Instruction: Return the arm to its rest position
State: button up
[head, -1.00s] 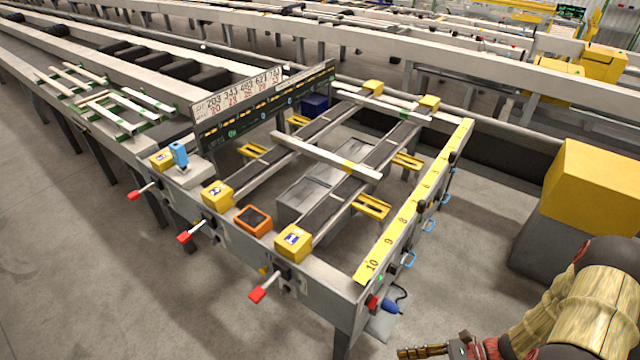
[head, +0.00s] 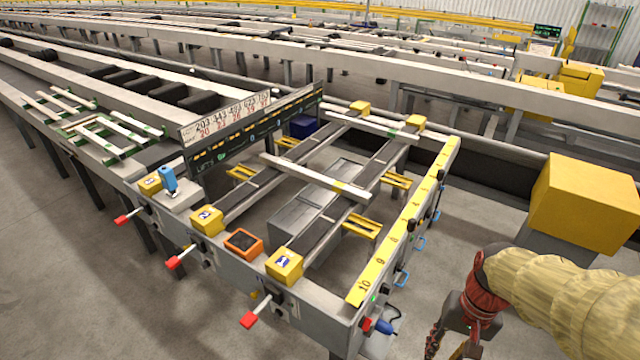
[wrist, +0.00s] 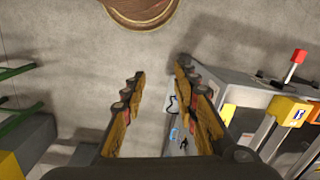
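My arm (head: 560,285) reaches in from the lower right of the head view, with a straw-coloured cover and a dark red wrist. My gripper (head: 452,350) hangs at the bottom edge of that view, right of the table and partly cut off. In the wrist view my gripper (wrist: 160,78) has its two yellow-brown fingers spread apart.
A board (head: 315,175) lies across the table's rails. A yellow ruler strip (head: 405,225) runs along the table's right edge. Red-tipped levers (head: 250,318) stick out at the front. A large yellow box (head: 585,205) stands behind my arm. Open floor (head: 90,290) lies at front left.

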jog(key=a+r+n+t, duration=0.2)
jog(key=a+r+t, duration=0.1)
jog(key=r, duration=0.4)
jog(key=s+a+r+n+t+h, duration=0.1)
jog(key=a+r+n+t, duration=0.1)
jog(key=a+r, duration=0.3)
notch_tip(320, 180, up, 3)
jog(key=shift+s+r+n+t, duration=0.1)
jog(key=shift+s+n+t, duration=0.2)
jog(key=shift+t, duration=0.2)
jog(key=shift+c, duration=0.7)
dwell(0.3)
